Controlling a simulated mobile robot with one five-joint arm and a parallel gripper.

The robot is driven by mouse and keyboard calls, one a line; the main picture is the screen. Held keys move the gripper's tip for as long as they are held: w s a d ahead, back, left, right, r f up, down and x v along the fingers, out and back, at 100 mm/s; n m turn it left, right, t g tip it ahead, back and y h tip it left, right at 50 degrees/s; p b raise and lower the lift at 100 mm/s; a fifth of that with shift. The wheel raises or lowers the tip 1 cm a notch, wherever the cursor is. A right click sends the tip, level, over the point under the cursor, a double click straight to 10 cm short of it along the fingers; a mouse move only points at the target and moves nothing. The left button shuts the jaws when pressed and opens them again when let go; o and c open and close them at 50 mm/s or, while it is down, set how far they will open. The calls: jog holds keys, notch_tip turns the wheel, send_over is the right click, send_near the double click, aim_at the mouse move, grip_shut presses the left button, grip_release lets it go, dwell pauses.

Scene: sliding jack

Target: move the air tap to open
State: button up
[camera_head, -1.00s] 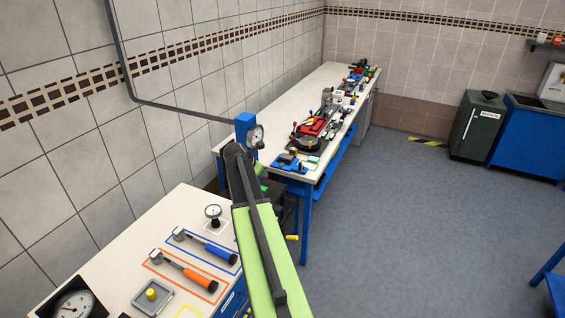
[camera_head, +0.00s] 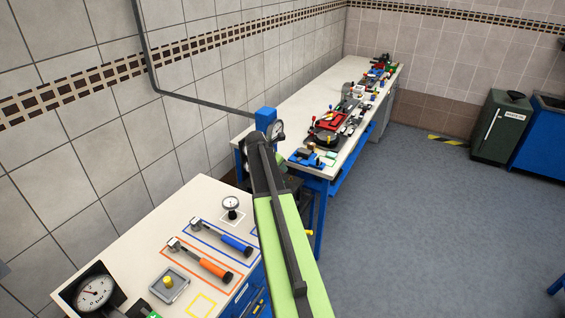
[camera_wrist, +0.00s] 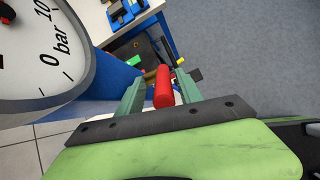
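The air tap's red handle (camera_wrist: 163,88) shows in the wrist view, standing between the two green fingers of my gripper (camera_wrist: 158,85). The fingers are apart, with gaps visible on both sides of the handle; I cannot tell whether either touches it. A round pressure gauge marked bar (camera_wrist: 45,50) is close on the left. In the head view, the blue block (camera_head: 265,118) with its gauge (camera_head: 279,130) sits at the end of the wall pipe. My arm hides the red handle and my gripper there.
A long bench (camera_head: 290,110) with tools runs along the wall behind. The floor to the right is clear, with a green cabinet (camera_head: 501,127) beyond.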

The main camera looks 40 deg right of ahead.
jog(key=p+v, duration=0.6)
jog(key=v, duration=0.1)
jog(key=shift+a+r, duration=0.15)
jog(key=shift+r, duration=0.05)
